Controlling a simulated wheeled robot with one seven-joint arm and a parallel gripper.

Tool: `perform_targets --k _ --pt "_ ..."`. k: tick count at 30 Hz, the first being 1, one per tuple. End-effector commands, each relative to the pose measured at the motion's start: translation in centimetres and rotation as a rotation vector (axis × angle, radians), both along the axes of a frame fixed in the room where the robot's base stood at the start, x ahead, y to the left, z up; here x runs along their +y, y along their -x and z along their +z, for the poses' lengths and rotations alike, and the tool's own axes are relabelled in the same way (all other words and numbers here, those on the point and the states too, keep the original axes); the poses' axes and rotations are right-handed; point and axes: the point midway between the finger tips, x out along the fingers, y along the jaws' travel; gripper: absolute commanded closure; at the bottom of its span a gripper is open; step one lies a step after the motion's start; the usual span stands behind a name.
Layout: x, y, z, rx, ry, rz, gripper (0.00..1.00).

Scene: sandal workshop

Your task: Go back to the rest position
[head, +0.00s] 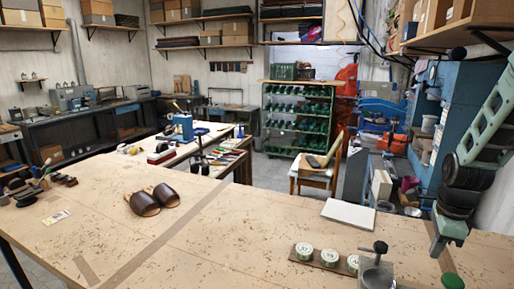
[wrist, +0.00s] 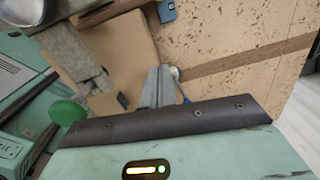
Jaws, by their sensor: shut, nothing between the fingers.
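My gripper (head: 440,248) hangs at the right of the head view, pointing down near the right part of the large worktable (head: 215,258). It is shut and holds nothing. In the wrist view its grey fingers (wrist: 158,85) are together, with the table surface beyond them. My arm comes down to it from the upper right. A pair of dark brown sandals (head: 155,199) lies on the worktable at left of centre, well apart from my gripper.
A board with round green-and-white tins (head: 327,257) and a metal clamp-like tool (head: 376,268) stand at the table's front right, close to my gripper. A white slab (head: 348,215) lies behind them. Tools (head: 36,180) lie far left. The table's middle is clear.

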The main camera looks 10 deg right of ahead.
Motion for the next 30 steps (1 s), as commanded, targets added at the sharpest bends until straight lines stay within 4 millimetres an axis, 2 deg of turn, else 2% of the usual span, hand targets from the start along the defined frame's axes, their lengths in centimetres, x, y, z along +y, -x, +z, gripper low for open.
perform_targets --k 1,3,12,18,23,24,25,30 --pt "1.8 -0.2 0.8 -0.014 0.012 0.162 1.0" --pt "3.9 -0.3 1.7 -0.028 0.031 0.401 1.0" --pt "12.2 1.1 4.7 -0.076 0.142 1.374 1.0" --pt "15.7 2.5 5.7 -0.09 0.218 1.844 1.0" --pt "17.9 3.7 6.4 -0.093 0.279 2.158 1.0" --pt "18.6 4.0 6.1 -0.094 0.289 2.23 1.0" --pt "20.0 4.3 4.8 -0.098 0.272 2.262 1.0" --pt "26.4 7.0 1.8 -0.107 0.198 2.455 1.0"
